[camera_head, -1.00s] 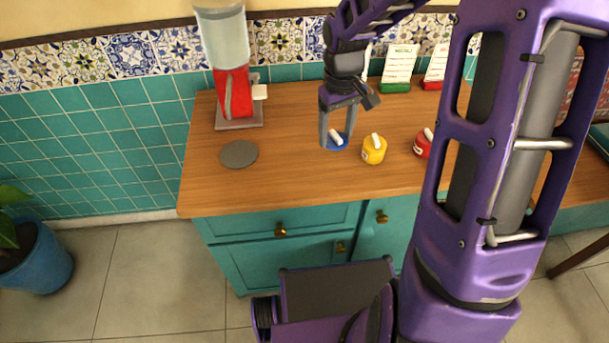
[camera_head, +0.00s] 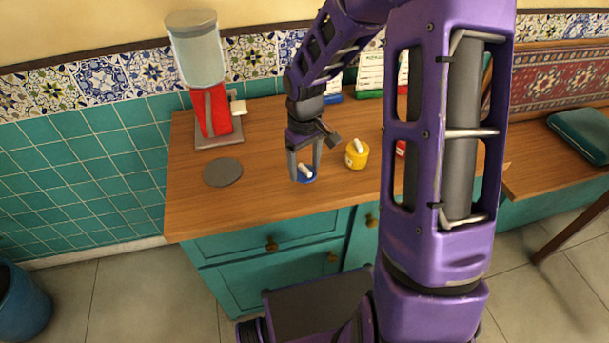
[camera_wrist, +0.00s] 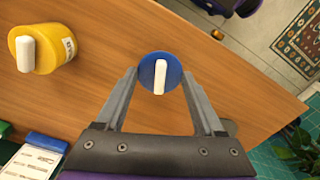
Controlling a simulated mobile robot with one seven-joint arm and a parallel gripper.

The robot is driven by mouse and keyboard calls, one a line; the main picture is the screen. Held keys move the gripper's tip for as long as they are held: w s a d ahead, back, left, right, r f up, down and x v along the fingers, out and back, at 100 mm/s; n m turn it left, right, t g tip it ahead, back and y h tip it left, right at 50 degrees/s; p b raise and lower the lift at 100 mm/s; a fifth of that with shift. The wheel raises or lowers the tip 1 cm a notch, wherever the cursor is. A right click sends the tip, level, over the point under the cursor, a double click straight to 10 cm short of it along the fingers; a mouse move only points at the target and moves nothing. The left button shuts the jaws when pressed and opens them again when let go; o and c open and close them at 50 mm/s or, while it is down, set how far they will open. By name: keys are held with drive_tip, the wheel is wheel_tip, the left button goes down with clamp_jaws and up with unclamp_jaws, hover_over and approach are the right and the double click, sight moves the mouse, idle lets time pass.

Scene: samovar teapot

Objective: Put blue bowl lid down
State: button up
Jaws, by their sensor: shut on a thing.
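The blue bowl lid (camera_head: 310,179) is a round blue disc with a white handle. In the wrist view the blue lid (camera_wrist: 147,69) lies between my fingertips, its white handle toward the palm. My gripper (camera_head: 303,175) points down over the wooden counter and is shut on the lid; it also shows in the wrist view (camera_wrist: 160,82). The lid is close to the counter top, but I cannot tell whether it touches it. I see no open blue bowl in either view.
A yellow lidded bowl (camera_head: 357,158) stands right of my gripper, with a red one (camera_head: 400,149) partly behind my arm. A grey disc (camera_head: 222,172) lies to the left. A red dispenser (camera_head: 211,113) stands at the back. The front counter between the disc and gripper is clear.

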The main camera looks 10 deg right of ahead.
sight(305, 168)
drive_tip(key=shift+f, duration=1.65)
drive_tip(key=o, duration=1.3)
drive_tip(key=shift+b, duration=0.3)
wheel_tip(305, 168, up, 12)
drive_tip(key=shift+r+p, duration=0.1)
drive_tip(key=shift+p, duration=1)
